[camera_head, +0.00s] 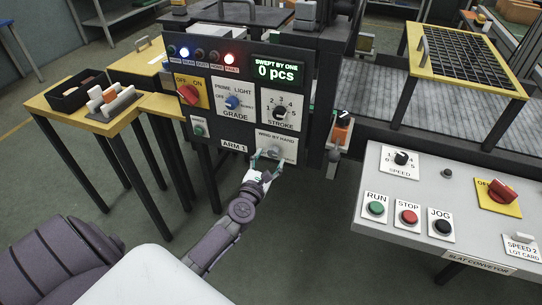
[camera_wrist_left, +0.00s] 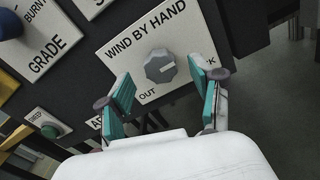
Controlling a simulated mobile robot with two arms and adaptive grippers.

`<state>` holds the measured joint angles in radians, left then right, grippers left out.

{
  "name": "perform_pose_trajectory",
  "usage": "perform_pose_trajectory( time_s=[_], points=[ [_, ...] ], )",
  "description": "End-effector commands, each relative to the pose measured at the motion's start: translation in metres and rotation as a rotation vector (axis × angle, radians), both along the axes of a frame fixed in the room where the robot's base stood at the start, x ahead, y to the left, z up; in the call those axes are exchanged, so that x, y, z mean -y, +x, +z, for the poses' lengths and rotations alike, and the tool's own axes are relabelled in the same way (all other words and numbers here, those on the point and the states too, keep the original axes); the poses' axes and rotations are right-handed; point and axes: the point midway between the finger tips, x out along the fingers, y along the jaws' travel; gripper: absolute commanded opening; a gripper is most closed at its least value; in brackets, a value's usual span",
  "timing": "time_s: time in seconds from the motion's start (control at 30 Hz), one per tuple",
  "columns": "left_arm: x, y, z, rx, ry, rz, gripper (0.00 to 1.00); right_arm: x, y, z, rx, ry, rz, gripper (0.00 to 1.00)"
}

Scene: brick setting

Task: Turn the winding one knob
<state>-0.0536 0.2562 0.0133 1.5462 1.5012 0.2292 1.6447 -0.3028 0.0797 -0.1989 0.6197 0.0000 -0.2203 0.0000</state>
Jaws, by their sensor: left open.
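The winding knob (camera_wrist_left: 160,67) is a small grey dial on a white plate marked WIND BY HAND (camera_wrist_left: 130,48) in the left wrist view. A pale mark on it points right. OUT is printed below left of it; a label ending in K at the right is partly hidden by a finger. In the head view the plate (camera_head: 284,140) is low on the dark panel. My left gripper (camera_wrist_left: 165,92) is open, its teal-padded fingers on either side of the knob in the picture. Whether they touch it I cannot tell. My right gripper is out of view.
The dark panel also carries a red switch (camera_head: 189,94), a blue GRADE knob (camera_head: 232,102), a STROKE dial (camera_head: 280,112) and a display (camera_head: 277,72) reading 0 pcs. A grey conveyor console (camera_head: 400,215) stands right. A yellow table (camera_head: 130,113) with a black tray stands left.

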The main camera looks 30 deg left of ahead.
Motion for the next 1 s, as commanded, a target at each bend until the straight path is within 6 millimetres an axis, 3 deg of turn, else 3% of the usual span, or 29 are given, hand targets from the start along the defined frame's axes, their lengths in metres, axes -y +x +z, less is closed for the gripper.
perform_pose_trajectory(
  time_s=[0.2,0.5,0.83,1.0],
  points=[
    [-0.004,0.017,-0.001,-0.001,0.001,0.000,0.65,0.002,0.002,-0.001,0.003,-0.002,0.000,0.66],
    [-0.004,0.018,-0.001,-0.001,0.001,0.000,0.64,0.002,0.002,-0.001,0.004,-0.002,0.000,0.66],
    [-0.004,0.018,-0.001,-0.001,0.001,0.000,0.09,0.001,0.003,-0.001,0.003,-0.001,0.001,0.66],
    [-0.004,0.018,-0.001,-0.003,0.007,-0.001,0.05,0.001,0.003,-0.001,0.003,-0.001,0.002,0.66]
  ],
)
